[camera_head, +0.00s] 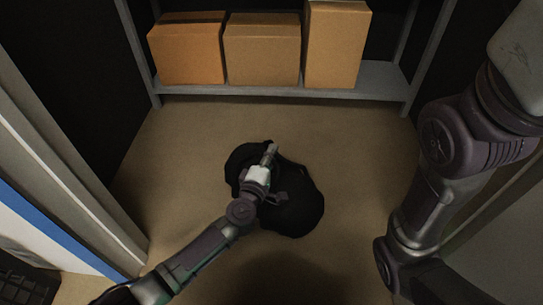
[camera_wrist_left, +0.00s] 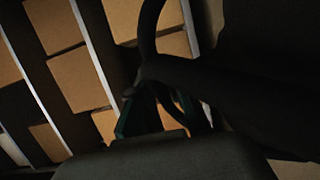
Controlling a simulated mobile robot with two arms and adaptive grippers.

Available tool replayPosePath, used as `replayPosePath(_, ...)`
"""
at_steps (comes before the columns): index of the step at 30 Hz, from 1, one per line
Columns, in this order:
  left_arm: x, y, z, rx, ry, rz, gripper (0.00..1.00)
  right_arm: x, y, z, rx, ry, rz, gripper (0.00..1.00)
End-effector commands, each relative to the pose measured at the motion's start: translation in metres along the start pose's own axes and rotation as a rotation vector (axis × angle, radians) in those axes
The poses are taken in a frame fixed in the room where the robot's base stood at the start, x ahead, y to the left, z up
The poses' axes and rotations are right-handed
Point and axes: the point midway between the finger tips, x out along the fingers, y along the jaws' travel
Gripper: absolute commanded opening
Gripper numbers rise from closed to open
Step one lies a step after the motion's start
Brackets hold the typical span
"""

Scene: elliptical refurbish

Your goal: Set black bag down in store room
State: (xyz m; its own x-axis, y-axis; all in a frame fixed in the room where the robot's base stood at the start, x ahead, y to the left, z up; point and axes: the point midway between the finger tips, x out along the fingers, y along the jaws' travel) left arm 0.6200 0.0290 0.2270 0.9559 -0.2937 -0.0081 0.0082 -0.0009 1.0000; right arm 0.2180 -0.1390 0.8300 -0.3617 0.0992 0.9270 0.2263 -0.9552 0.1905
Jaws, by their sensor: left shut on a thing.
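The black bag (camera_head: 296,207) shows in the middle of the head view, a rounded dark shape over the tan floor (camera_head: 180,150). I cannot tell whether it touches the floor or hangs just above it. My left gripper (camera_head: 270,160) reaches in from the lower left over the bag and is shut on it. In the left wrist view the bag (camera_wrist_left: 270,80) fills the right side as a dark mass, with a strap loop (camera_wrist_left: 147,35) at the gripper's fingers. My right arm stands at the right of the head view; its gripper is out of sight.
A grey metal shelf (camera_head: 280,92) with cardboard boxes (camera_head: 262,48) stands at the back. A pale door frame (camera_head: 70,150) lies on the left. The floor between bag and shelf is clear, as is the floor on both sides of the bag.

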Motion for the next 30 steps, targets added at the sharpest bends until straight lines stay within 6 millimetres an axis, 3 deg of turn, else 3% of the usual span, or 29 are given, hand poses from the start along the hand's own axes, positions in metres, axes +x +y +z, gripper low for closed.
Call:
replayPosePath(2, 0.001, 0.001, 0.0, -0.001, 0.0, 0.006, 0.0, -0.001, 0.0, -0.001, 0.0, 0.001, 0.0, 0.4)
replayPosePath(3, 0.0, -0.002, 0.0, -0.001, 0.0, -0.001, 0.19, -0.001, 0.0, -0.001, 0.0, 0.001, 0.0, 0.4)
replayPosePath(7, 0.0, -0.002, 0.0, 0.0, 0.0, -0.001, 0.41, -0.001, 0.0, -0.001, 0.0, 0.001, 0.0, 0.4)
replayPosePath(17, 0.0, 0.002, 0.0, 0.0, 0.0, 0.0, 0.41, 0.002, 0.0, 0.0, 0.0, 0.001, 0.0, 0.4)
replayPosePath(30, -0.065, 0.002, 0.0, 0.001, -0.001, -0.002, 0.41, 0.029, 0.006, 0.01, 0.0, 0.0, 0.0, 0.4)
